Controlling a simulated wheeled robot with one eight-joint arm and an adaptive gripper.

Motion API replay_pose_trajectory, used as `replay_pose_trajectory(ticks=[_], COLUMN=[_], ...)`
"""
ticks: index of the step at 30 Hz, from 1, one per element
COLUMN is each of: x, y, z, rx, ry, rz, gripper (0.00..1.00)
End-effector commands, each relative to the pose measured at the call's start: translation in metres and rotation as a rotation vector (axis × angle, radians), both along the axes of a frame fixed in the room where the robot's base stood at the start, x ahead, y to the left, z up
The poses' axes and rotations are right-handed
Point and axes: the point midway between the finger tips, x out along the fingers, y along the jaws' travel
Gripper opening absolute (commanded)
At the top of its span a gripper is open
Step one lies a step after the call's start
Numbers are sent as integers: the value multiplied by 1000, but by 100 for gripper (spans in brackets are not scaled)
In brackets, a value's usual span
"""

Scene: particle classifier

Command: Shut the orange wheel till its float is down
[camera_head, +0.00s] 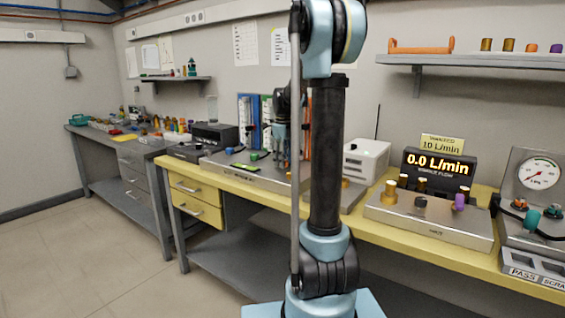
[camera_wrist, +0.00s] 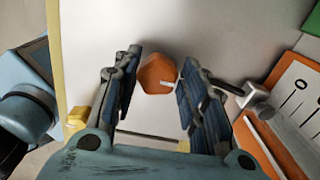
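In the wrist view an orange wheel (camera_wrist: 157,74), faceted with a small white mark on its right side, sits just beyond my gripper's fingertips. My gripper (camera_wrist: 160,63) is open, with one dark ridged finger to the left of the wheel and one to the right. I cannot tell whether either finger touches it. An orange-framed white scale panel (camera_wrist: 292,85) stands at the right edge of the wrist view, only partly in frame. I cannot make out the float. In the head view my arm hides the wheel and most of the panel area.
In the head view a blue panel (camera_head: 245,120) stands on the metal base left of my arm. A display (camera_head: 438,168) reads 0.0 L/min under a 10 L/min sign (camera_head: 442,144). A white box (camera_head: 366,160) and a metal fixture (camera_head: 430,222) stand right of my arm.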

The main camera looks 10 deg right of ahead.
Motion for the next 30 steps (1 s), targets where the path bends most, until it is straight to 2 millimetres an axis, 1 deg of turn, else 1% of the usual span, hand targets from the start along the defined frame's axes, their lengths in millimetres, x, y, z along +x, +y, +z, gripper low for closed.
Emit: replay_pose_trajectory(ticks=[10,14,17,20,27,30], x=[-2,-2,-2,-2,-1,-1], y=[0,0,0,0,0,0], z=[-1,4,14,30,75,91], rx=[0,-1,0,0,0,0], ry=[3,4,4,4,4,4], rz=[0,0,0,0,0,0], gripper=[54,54,54,54,54,54])
